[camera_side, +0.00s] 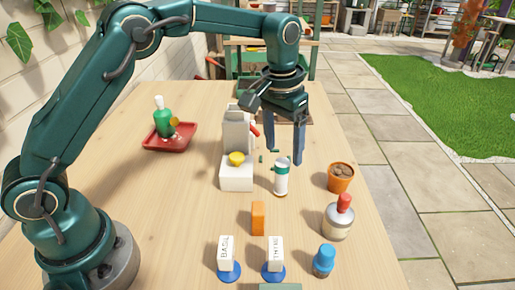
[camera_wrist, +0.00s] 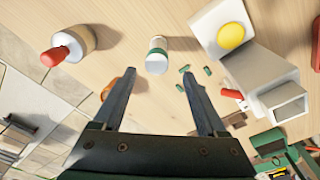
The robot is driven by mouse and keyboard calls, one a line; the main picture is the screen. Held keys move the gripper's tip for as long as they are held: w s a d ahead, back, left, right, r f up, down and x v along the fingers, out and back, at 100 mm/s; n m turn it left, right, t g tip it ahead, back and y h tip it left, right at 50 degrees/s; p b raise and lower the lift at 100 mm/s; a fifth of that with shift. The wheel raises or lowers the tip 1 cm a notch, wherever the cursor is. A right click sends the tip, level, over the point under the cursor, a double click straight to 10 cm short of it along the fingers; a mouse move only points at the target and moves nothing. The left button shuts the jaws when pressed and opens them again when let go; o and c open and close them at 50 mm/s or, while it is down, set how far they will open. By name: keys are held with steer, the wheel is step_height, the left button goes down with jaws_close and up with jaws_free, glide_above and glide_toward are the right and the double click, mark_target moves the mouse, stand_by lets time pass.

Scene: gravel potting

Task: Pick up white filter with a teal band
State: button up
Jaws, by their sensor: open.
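The white filter with a teal band (camera_side: 281,179) stands upright on the wooden table, just in front of my gripper in the side view. It also shows in the wrist view (camera_wrist: 156,57), beyond the gap between my fingertips. My gripper (camera_side: 285,156) is open and empty, pointing down, with its fingers above the table and behind the filter. In the wrist view both fingers (camera_wrist: 157,73) are apart with nothing between them.
A white box with a yellow knob (camera_side: 237,172) and a grey-white carton (camera_side: 236,128) stand left of the filter. Small green pieces (camera_side: 262,158) lie close by. A terracotta pot (camera_side: 340,177) and a red-topped jar (camera_side: 338,218) stand right. An orange block (camera_side: 258,218) stands in front.

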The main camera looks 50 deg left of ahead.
mark_target(281, 181)
steer(key=shift+g, duration=0.5)
steer(key=f, duration=0.5)
steer(key=shift+s+d, duration=0.25)
steer(key=shift+s, duration=0.1)
steer(key=shift+f, duration=2.1)
jaws_close()
